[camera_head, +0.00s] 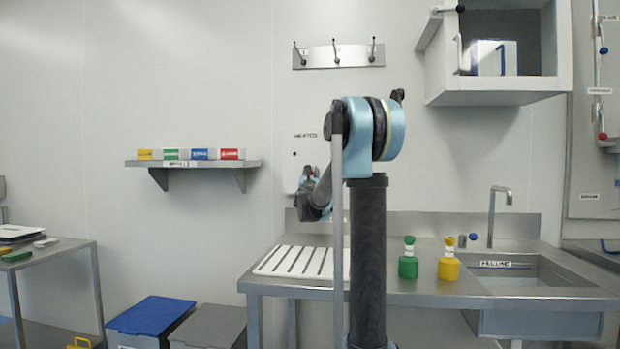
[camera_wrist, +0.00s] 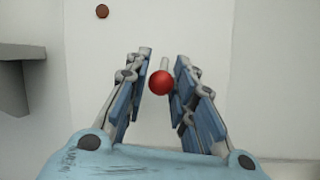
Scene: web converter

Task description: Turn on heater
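A red ball knob (camera_wrist: 160,82) on a pale lever sticks out from a white panel (camera_wrist: 200,25) on the wall. In the wrist view the knob lies between the two fingers of my gripper (camera_wrist: 165,62). The fingers stand apart, with a visible gap on the left of the knob; on the right the knob is close to the finger, and I cannot tell if they touch. A dark red round spot (camera_wrist: 102,11) is on the panel, up and left of the knob. In the head view my gripper (camera_head: 308,188) is at this panel, beside a small red spot, partly hidden by my arm.
A wall shelf (camera_head: 205,163) with several small coloured boxes is left of the panel. Below is a steel counter (camera_head: 420,292) with a white rack (camera_head: 290,261), a green bottle (camera_head: 408,264), a yellow bottle (camera_head: 449,266) and a sink. A hook rail (camera_head: 338,55) is above.

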